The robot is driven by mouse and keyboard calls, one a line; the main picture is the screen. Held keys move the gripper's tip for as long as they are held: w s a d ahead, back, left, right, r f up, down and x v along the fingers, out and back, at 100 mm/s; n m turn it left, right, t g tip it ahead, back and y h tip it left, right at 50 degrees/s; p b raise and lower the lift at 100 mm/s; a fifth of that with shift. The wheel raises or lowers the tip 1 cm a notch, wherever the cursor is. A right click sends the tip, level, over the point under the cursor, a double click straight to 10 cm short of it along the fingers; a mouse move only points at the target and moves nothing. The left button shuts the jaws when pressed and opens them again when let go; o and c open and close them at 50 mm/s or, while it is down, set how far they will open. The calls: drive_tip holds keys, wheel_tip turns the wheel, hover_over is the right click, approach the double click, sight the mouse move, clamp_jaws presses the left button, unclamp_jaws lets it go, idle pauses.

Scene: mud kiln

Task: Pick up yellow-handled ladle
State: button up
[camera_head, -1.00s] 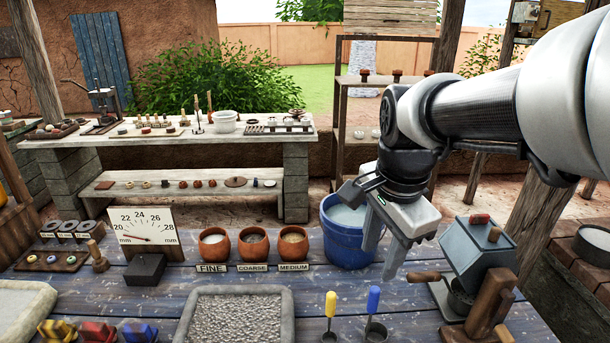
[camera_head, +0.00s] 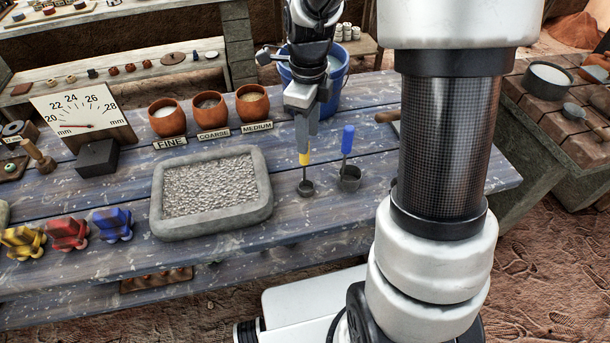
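The yellow-handled ladle (camera_head: 305,186) stands upright on the blue plank table, its small dark cup at the bottom. A short stretch of its yellow handle shows below my gripper (camera_head: 306,146). My gripper points down from above, its fingers overlapping the upper handle in the picture. The fingers hide the handle's top, and they appear nearly edge-on, so I cannot tell whether they are closed on it. A blue-handled ladle (camera_head: 349,176) stands just to the right, apart from my gripper.
A stone tray of gravel (camera_head: 262,196) lies left of the ladles. Three clay pots (camera_head: 167,122) with labels stand behind it. A blue bucket (camera_head: 336,88) is behind my gripper. My arm covers the table's right part. Coloured pieces (camera_head: 68,233) sit at the left front.

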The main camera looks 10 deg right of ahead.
sight(306, 162)
drive_tip(key=f, duration=0.7)
drive_tip(key=shift+a+f+b, duration=0.1)
drive_tip(key=shift+a+b, duration=0.1)
drive_tip(key=shift+b, duration=0.15)
drive_tip(key=shift+c, duration=0.5)
drive_tip(key=shift+w, duration=0.1)
clamp_jaws()
